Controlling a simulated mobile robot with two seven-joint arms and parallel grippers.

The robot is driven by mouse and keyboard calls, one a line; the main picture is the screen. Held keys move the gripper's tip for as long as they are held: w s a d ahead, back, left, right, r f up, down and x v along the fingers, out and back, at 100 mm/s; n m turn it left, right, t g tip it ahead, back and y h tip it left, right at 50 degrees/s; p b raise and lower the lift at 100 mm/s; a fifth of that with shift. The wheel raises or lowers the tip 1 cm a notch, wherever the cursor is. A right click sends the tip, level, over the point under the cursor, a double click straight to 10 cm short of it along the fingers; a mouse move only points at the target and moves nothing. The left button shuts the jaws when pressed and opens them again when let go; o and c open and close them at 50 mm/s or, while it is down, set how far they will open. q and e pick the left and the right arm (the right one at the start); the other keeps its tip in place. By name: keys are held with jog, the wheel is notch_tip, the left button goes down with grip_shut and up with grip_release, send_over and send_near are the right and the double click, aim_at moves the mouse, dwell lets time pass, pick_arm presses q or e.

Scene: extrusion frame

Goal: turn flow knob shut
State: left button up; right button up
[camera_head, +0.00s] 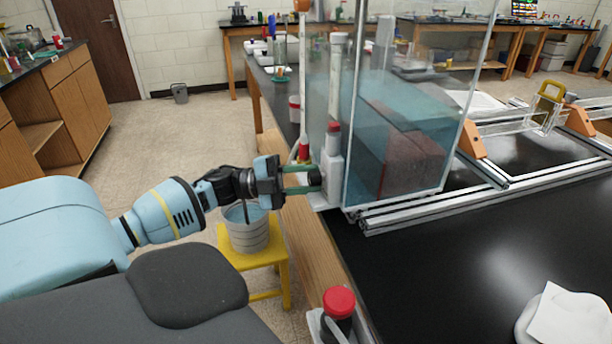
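The flow knob (315,178) is a small dark knob on a pale fitting (331,170) at the left wall of a clear water tank (410,110). My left gripper (311,179) points right at it, with its two green fingers parted and their tips at the knob's upper and lower sides. I cannot tell whether the fingers press on the knob. The knob is partly hidden by the fingertips, and its turn position cannot be made out. My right gripper is not in view.
A grey bucket (246,232) stands on a yellow stool (254,262) below my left gripper. The tank rests on metal rails (440,207) on a black bench (470,265).

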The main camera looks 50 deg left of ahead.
pick_arm(q)
jog(key=o, duration=0.4)
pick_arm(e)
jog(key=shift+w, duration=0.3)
pick_arm(q)
jog(key=shift+s+a+f, duration=0.1)
jog(key=shift+a, duration=0.05)
jog(key=v, duration=0.7)
jog(key=shift+s+a+b, duration=0.15)
jog(key=shift+s+b, duration=0.05)
jog(key=shift+b, duration=0.15)
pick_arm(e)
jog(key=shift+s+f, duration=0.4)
